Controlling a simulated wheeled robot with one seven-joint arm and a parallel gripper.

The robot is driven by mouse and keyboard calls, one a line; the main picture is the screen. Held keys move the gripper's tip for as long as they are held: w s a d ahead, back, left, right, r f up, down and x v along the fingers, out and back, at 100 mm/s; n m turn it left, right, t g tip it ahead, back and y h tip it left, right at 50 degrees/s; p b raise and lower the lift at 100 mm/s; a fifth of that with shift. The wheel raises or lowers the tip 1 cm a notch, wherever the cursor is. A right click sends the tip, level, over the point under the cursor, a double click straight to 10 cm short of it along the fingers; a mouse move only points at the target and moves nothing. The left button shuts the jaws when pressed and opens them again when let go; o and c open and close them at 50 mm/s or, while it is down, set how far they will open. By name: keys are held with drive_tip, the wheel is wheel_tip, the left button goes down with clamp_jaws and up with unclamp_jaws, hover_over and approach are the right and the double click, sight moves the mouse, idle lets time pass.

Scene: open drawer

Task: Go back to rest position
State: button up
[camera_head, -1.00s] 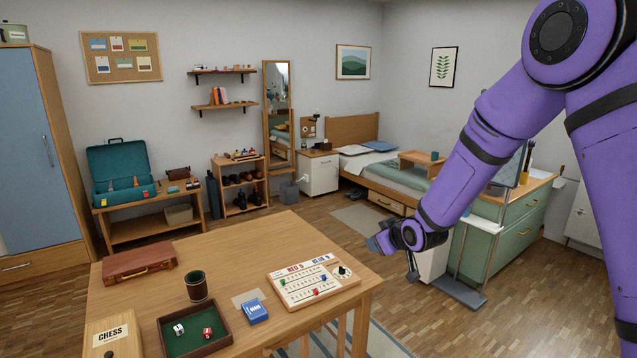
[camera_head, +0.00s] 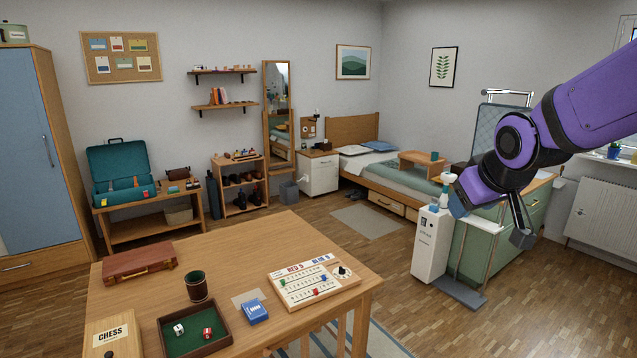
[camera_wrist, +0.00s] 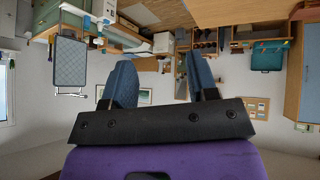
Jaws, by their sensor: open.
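My gripper (camera_head: 491,222) is at the right of the head view, at the end of my purple arm. Its two fingers are spread apart and point down, in front of the green cabinet. In the wrist view, my gripper (camera_wrist: 160,72) shows two blue-grey fingertips with an empty gap between them. The wrist picture is upside down, with the floor at the top. Nothing is held.
A wooden table (camera_head: 232,256) with a scoreboard (camera_head: 313,287), dice tray (camera_head: 195,334) and card box (camera_head: 255,311) fills the lower left. A white unit (camera_head: 430,245) stands behind the gripper at left. A radiator (camera_head: 605,222) is at the right wall.

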drive_tip(key=s+d+r+m+g, duration=0.1)
drive_tip(key=s, duration=1)
drive_tip(key=s+d+r+m+g, duration=0.1)
drive_tip(key=s+d+r+m, duration=0.1)
drive_tip(key=s, duration=0.9)
drive_tip(key=shift+r+g, duration=0.2)
drive_tip(key=shift+g, duration=0.1)
